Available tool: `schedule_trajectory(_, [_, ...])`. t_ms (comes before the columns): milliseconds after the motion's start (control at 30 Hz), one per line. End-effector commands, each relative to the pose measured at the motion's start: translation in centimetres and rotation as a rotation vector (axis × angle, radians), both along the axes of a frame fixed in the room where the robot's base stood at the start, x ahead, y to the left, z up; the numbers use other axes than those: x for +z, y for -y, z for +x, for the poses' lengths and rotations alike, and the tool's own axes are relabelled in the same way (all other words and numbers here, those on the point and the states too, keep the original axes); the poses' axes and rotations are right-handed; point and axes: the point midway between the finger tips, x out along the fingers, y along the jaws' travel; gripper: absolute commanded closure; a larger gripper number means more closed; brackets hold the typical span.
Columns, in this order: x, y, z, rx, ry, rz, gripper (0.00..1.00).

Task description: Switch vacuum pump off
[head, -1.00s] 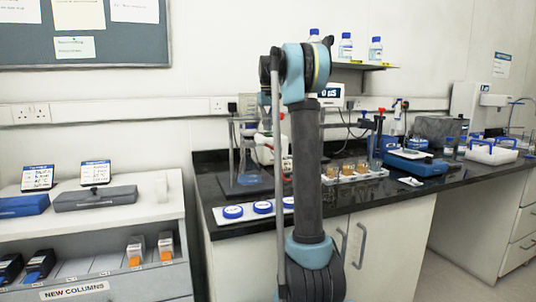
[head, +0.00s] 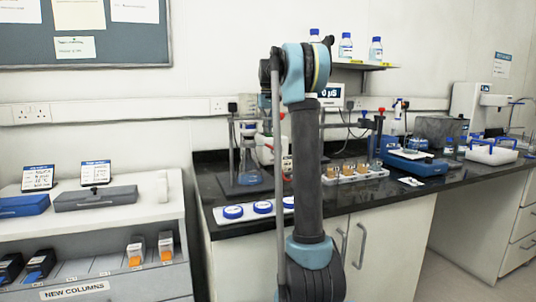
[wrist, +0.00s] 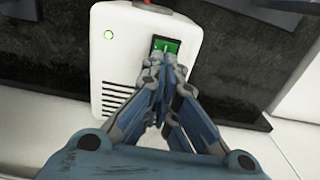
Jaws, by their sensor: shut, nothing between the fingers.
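The vacuum pump (wrist: 125,55) is a white box with dark vent slots, seen from close by in the wrist view. A small ring light (wrist: 108,34) on it glows green. Its green rocker switch (wrist: 160,44) sits in a dark frame. My gripper (wrist: 167,62) is shut and empty, its fingertips at the lower part of the switch and covering some of it. I cannot tell whether they touch it. In the head view the pump (head: 265,150) is partly hidden behind my arm, and my gripper is hidden there.
A clear flask (head: 249,170) on a stand is left of the pump. Blue-rimmed round items (head: 233,212) lie along the bench's front edge. A white rack with amber vials (head: 352,174) and a blue balance (head: 415,162) are to the right. Dark bench top (head: 400,184) shows between items.

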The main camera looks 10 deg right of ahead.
Motion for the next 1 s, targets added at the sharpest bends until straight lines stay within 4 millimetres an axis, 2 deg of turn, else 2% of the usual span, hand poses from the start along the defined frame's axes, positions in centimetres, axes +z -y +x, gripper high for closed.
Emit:
schedule_trajectory(400, [-0.1,0.0,0.0,0.0,0.0,0.0,1.0])
schedule_trajectory(1000, [3.7,0.0,0.0,0.0,0.0,0.0,1.0])
